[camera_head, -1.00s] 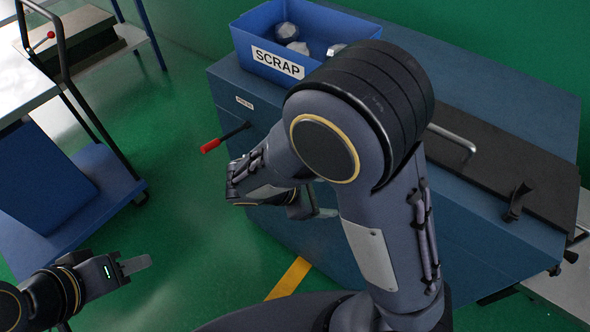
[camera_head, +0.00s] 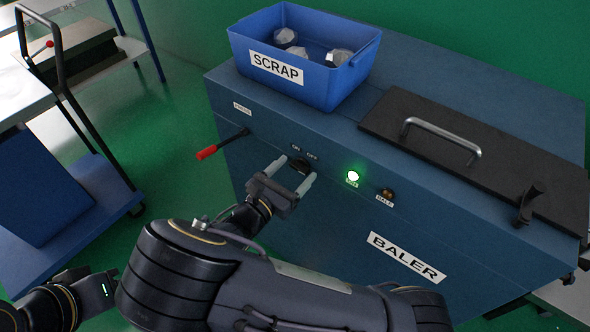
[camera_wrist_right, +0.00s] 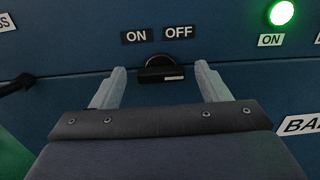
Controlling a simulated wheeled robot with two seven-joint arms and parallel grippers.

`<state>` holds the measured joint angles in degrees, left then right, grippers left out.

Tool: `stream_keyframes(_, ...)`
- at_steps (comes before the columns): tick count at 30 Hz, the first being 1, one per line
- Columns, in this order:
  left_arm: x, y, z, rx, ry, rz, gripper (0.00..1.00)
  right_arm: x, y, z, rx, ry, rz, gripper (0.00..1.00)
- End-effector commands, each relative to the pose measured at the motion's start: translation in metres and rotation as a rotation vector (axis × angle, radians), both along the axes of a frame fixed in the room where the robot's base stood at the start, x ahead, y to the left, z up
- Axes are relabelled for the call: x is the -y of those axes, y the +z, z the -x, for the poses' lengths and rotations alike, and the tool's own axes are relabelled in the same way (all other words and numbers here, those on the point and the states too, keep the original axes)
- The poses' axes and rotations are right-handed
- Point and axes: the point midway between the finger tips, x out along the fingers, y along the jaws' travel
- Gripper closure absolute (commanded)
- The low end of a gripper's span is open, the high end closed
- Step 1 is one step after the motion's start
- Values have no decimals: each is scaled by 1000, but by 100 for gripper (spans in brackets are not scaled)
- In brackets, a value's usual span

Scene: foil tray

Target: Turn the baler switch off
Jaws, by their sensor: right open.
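The blue baler (camera_head: 330,220) stands in front of me with its black lid closed. Its rotary switch (camera_head: 299,164) is a black knob on the front face under ON and OFF labels. In the right wrist view the knob (camera_wrist_right: 160,70) sits below the labels, between the fingertips. My right gripper (camera_head: 291,177) is open, its two fingers on either side of the knob; I cannot tell whether they touch it. A green lamp (camera_head: 353,176), labelled ON in the wrist view, is lit. My left gripper (camera_head: 112,276) is at the lower left, partly cut off by my right arm; its jaws are unclear.
A red-tipped lever (camera_head: 207,152) sticks out left of the switch. A blue SCRAP bin (camera_head: 330,90) with several crumpled foil pieces stands on the baler. The black lid (camera_head: 480,150) has a metal handle. A blue cart (camera_head: 100,215) stands at the left; green floor is free between.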

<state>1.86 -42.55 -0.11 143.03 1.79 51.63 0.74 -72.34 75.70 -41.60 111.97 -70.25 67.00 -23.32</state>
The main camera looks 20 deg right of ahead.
Motion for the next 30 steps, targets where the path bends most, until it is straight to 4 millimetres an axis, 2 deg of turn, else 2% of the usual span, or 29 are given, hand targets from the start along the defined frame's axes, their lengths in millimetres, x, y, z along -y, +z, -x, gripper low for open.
stream_keyframes(3,0,0,0,0,0,0,64,7,0,-4,-1,-2,-1,31)
stream_keyframes(11,0,0,0,0,0,0,64,8,0,-5,-1,-1,-2,31)
stream_keyframes(21,0,0,0,0,0,0,64,7,0,-5,-1,-1,-2,74)
stream_keyframes(30,0,7,0,0,0,0,64,7,1,-5,-29,-1,19,76)
